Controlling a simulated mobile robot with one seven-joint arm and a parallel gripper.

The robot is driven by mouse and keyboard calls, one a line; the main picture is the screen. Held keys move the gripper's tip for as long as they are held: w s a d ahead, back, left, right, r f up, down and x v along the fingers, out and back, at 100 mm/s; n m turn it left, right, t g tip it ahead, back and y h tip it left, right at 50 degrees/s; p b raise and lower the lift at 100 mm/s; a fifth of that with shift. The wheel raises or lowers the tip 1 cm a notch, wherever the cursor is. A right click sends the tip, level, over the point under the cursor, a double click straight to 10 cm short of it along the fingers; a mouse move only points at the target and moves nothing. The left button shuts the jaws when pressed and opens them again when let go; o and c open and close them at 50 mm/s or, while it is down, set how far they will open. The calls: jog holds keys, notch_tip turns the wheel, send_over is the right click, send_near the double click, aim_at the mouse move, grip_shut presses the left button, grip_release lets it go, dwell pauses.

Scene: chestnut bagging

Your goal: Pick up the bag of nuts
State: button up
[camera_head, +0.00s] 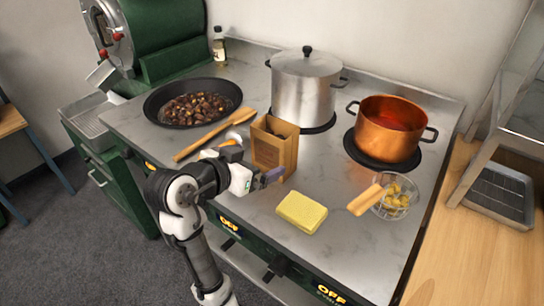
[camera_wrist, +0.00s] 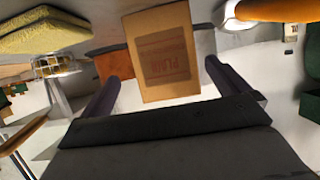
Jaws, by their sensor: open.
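The bag of nuts is a brown paper bag (camera_head: 274,150) standing upright on the grey counter, its top open with something dark inside. In the wrist view the bag (camera_wrist: 163,55) shows a printed label and appears upside down, in the gap between my fingers. My gripper (camera_head: 268,178) is open just in front of the bag, low near the counter. In the wrist view my gripper (camera_wrist: 162,76) has its two dark fingers spread apart, one to each side of the bag. I cannot tell whether either finger touches the bag.
A black pan of chestnuts (camera_head: 193,101) and a wooden spoon (camera_head: 213,136) lie left of the bag. A steel pot (camera_head: 303,88) stands behind, a copper pot (camera_head: 386,130) to the right. A yellow sponge (camera_head: 301,212) and a wire strainer (camera_head: 396,197) lie front right.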

aim_at(275, 150)
jog(key=p+x, duration=0.1)
jog(key=x, duration=0.8)
jog(key=shift+w+p, duration=0.3)
jog(key=shift+a+r, duration=0.1)
jog(key=c, duration=0.9)
jog(key=shift+c, duration=0.2)
